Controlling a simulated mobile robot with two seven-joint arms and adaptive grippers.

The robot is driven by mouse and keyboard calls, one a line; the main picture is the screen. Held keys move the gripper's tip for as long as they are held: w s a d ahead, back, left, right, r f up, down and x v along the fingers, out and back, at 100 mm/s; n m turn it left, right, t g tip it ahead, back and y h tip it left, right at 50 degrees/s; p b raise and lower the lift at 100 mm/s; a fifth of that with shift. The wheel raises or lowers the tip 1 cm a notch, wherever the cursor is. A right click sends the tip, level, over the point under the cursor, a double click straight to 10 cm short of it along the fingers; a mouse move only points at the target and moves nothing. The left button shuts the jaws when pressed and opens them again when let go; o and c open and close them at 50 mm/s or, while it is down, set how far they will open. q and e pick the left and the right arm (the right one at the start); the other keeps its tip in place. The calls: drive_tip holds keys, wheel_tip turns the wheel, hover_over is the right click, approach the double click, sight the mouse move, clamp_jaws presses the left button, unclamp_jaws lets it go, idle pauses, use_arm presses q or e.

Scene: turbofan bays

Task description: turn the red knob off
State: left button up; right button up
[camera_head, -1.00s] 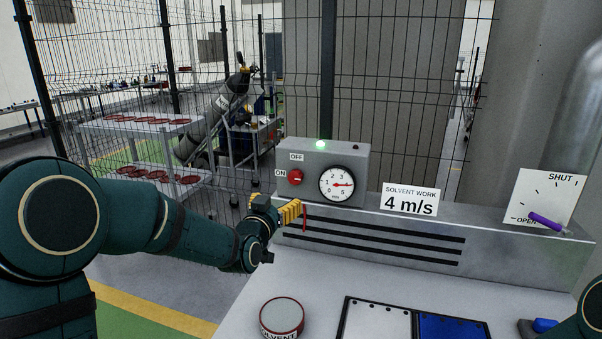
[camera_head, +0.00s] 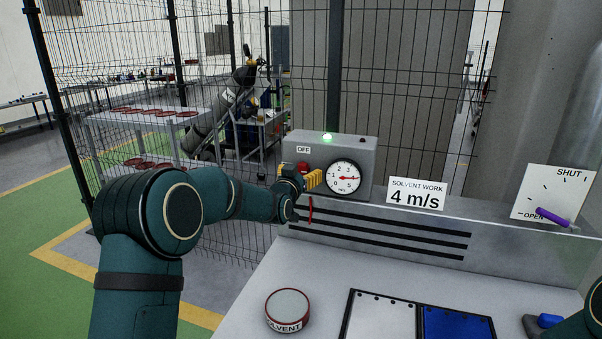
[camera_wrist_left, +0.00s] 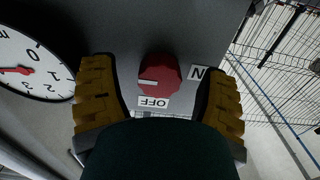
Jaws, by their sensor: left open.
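In the left wrist view the knob (camera_wrist_left: 161,74) shows whole, upside down, with a white line lying level on the side away from the ON label. The OFF label (camera_wrist_left: 154,102) is below it there, and the ON label (camera_wrist_left: 197,73) is partly covered by a finger. My left gripper (camera_head: 313,180) is open; its yellow fingers stand on either side of the knob, apart from it. My right gripper is out of view.
A round gauge (camera_head: 344,177) sits right beside the knob, close to one finger. A green lamp (camera_head: 327,137) glows on the box. Below are a slotted ledge (camera_head: 390,235) and a bench with a solvent tin (camera_head: 288,309). A wire fence stands behind.

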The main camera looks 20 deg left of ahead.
use_arm(q)
drive_tip(key=shift+w, duration=0.3)
drive_tip(key=c, duration=1.2)
drive_tip(key=n, duration=0.4)
drive_tip(key=shift+r+n, duration=0.1)
drive_tip(key=shift+n, duration=0.3)
drive_tip(key=n, duration=0.4)
drive_tip(key=shift+n, duration=0.3)
drive_tip(key=n, duration=0.4)
drive_tip(key=shift+d+r, duration=0.1)
drive_tip(key=shift+r+n, duration=0.1)
drive_tip(key=shift+n, duration=2.1)
